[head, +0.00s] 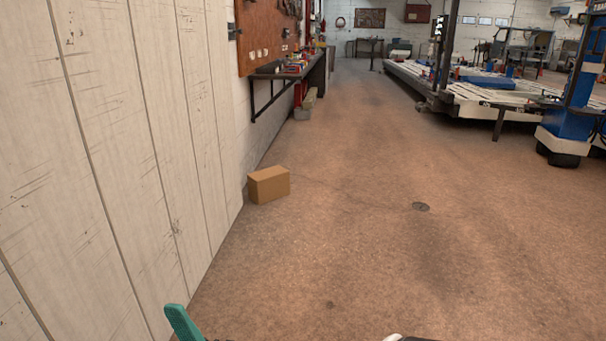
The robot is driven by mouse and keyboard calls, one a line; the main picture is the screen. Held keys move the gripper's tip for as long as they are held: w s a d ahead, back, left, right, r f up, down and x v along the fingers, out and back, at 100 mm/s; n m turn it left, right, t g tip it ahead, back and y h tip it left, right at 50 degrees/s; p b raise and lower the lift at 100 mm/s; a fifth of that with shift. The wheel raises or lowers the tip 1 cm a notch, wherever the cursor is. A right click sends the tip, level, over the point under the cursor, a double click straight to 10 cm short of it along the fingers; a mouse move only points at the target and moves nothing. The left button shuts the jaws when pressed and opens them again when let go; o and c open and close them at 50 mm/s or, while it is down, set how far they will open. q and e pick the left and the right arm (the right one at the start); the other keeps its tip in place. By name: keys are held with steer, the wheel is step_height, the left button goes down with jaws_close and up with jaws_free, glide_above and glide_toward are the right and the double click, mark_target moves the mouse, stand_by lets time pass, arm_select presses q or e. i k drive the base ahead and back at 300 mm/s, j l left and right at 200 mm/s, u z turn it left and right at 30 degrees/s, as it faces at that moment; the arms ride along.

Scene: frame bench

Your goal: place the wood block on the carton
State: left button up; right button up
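A brown cardboard carton (268,185) stands upright on the floor near the left wall, a good way ahead of me. Its top looks flat and bare. I do not see the wood block anywhere in the head view. I cannot make out either gripper. A teal piece with a rounded end (182,322) rises at the bottom edge, left of centre, and I cannot tell what it belongs to. A small white part (395,337) shows at the bottom edge, right of centre.
A panelled wall (130,130) runs along the left. Beyond the carton, a wall shelf (290,75) holds several items under a brown tool board (268,35). A long low platform (490,95) and a blue post machine (570,125) stand at right.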

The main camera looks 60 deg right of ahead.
mark_target(268, 172)
steer(key=i+l+z, duration=0.1)
steer(key=z, duration=2.05)
steer(key=i+j+z, duration=0.1)
steer(key=i, duration=0.35)
steer(key=i+j, duration=0.2)
steer(key=i, duration=0.25)
steer(key=i+j+z, duration=0.15)
steer(key=i, duration=0.35)
steer(key=i+j+z, duration=0.1)
steer(key=i, duration=0.35)
steer(key=i+j, duration=0.15)
steer(key=i, duration=1.95)
steer(key=i+u, duration=0.3)
steer(key=u, duration=0.15)
steer(key=i+l+u, duration=0.1)
steer(key=i+u, duration=0.2)
steer(key=u, duration=0.15)
steer(key=i+l+u, duration=0.2)
steer(key=u, duration=0.25)
steer(key=i+u, duration=0.25)
steer(key=i, duration=0.25)
